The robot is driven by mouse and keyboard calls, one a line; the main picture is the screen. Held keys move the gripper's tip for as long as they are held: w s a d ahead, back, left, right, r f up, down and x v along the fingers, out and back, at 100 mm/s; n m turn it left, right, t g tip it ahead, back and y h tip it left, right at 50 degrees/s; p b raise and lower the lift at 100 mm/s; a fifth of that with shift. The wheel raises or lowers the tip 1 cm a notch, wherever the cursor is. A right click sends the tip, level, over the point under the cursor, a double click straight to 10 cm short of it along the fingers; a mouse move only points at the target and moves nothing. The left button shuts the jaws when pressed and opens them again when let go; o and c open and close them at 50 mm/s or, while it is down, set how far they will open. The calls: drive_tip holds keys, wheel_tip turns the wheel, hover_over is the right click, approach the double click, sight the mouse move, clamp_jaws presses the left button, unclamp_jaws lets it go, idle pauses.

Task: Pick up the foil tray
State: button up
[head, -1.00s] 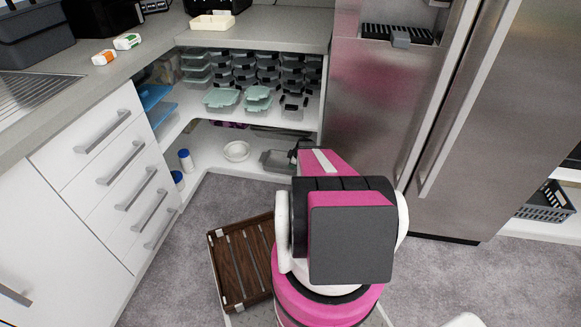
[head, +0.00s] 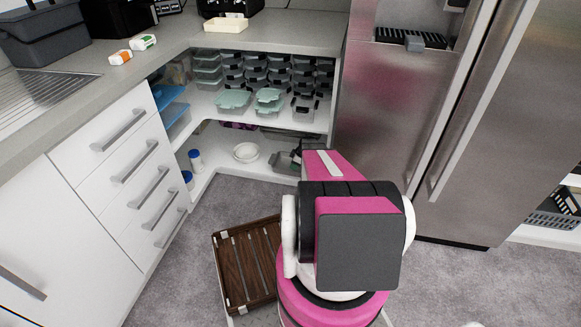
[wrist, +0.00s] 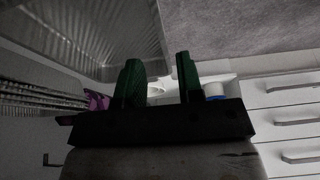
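The foil tray (head: 282,162) is a grey, shiny, shallow tray on the bottom shelf of the corner cabinet. In the wrist view it is large and ribbed (wrist: 75,35) at the upper left, with its near corner by my left-hand finger. My gripper (wrist: 160,78) has two dark green fingers spread apart with a gap between them. The tray's edge passes close behind the fingers; I cannot tell whether they touch it. In the head view my arm hides most of the gripper and part of the tray.
A white bowl (head: 246,152) and a blue-capped bottle (head: 196,161) stand on the same shelf, left of the tray. The shelf above (head: 215,112) holds many containers. The steel fridge (head: 400,130) stands close at right.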

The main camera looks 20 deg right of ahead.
sight(289, 171)
drive_tip(key=shift+x, duration=3.55)
drive_tip(key=shift+a, duration=0.1)
clamp_jaws()
